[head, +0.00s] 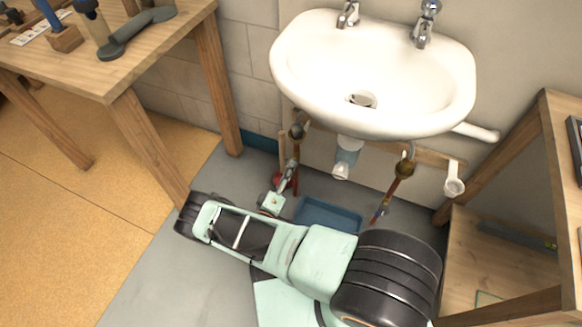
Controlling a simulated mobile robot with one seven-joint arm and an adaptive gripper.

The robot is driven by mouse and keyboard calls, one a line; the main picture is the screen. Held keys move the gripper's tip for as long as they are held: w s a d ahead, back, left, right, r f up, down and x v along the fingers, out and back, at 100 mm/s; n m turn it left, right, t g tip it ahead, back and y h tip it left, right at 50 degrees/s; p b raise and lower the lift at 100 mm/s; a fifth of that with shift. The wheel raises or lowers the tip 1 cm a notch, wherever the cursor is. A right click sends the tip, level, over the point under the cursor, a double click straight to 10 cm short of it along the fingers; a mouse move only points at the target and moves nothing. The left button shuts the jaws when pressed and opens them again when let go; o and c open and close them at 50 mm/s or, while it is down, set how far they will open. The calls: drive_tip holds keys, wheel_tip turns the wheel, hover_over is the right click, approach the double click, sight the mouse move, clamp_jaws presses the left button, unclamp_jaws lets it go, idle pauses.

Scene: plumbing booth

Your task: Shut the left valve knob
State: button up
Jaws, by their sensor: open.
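Under the white sink (372,75) two supply lines come down, one on the left and one on the right. The left line has a dark rounded fitting (297,131) near its top. A red part (279,181), which may be the left valve knob, shows low on this line, partly covered by my gripper. My gripper (290,174) is small in the picture, beside the left line below the sink. It is open; I cannot tell whether it touches the knob. The right line has a brass-coloured fitting (405,168) and a thin lower end with blue and red.
A white drain trap (346,158) hangs between the lines. A blue tray (328,214) lies on the grey floor below. A workbench with tools (100,75) stands left and a wooden shelf (500,255) right. A white pipe (454,180) hangs near the shelf.

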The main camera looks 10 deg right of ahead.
drive_tip(key=v, duration=0.5)
idle(0.5)
